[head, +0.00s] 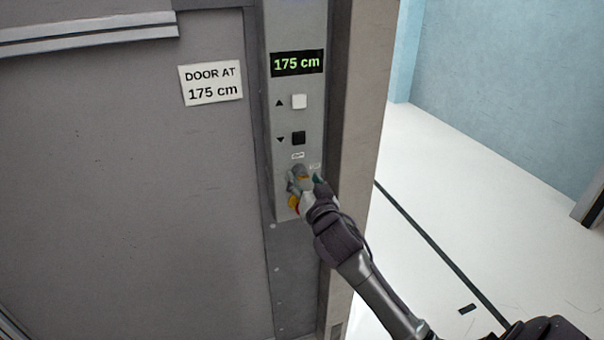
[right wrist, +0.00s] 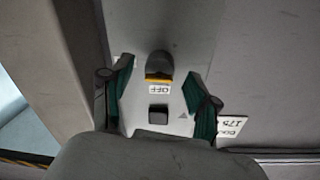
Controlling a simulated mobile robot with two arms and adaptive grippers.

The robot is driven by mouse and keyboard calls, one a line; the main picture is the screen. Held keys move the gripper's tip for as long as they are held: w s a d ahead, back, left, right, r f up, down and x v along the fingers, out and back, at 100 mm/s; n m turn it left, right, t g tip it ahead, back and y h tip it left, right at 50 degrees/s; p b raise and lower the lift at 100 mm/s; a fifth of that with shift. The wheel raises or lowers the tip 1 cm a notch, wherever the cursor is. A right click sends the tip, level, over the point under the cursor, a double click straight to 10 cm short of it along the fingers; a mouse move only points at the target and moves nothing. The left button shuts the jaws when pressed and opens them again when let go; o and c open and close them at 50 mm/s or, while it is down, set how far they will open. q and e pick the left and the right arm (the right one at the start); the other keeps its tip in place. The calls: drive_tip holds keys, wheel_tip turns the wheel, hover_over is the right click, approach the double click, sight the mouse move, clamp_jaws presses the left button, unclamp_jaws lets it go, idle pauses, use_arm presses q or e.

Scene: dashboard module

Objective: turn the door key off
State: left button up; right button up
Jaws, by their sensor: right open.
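The door key shows in the right wrist view as a dark rounded knob (right wrist: 159,64) on the grey panel. Its yellow edge faces a white label (right wrist: 160,89) reading OFF, upside down in this view. My right gripper (right wrist: 163,92) is open, with one green-padded finger on each side of the key and a visible gap to it. In the head view my right gripper (head: 304,183) is at the panel below the buttons and hides most of the key. My left gripper is not in view.
The grey control panel (head: 284,120) carries a display (head: 297,63) reading 175 cm, a white button (head: 299,102) and a black button (head: 298,138). A sign (head: 211,82) reads DOOR AT 175 cm on the large grey door at left. Open pale floor (head: 480,200) lies right.

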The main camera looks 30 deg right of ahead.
drive_tip(key=shift+x, duration=0.85)
drive_tip(key=shift+c, duration=0.4)
clamp_jaws()
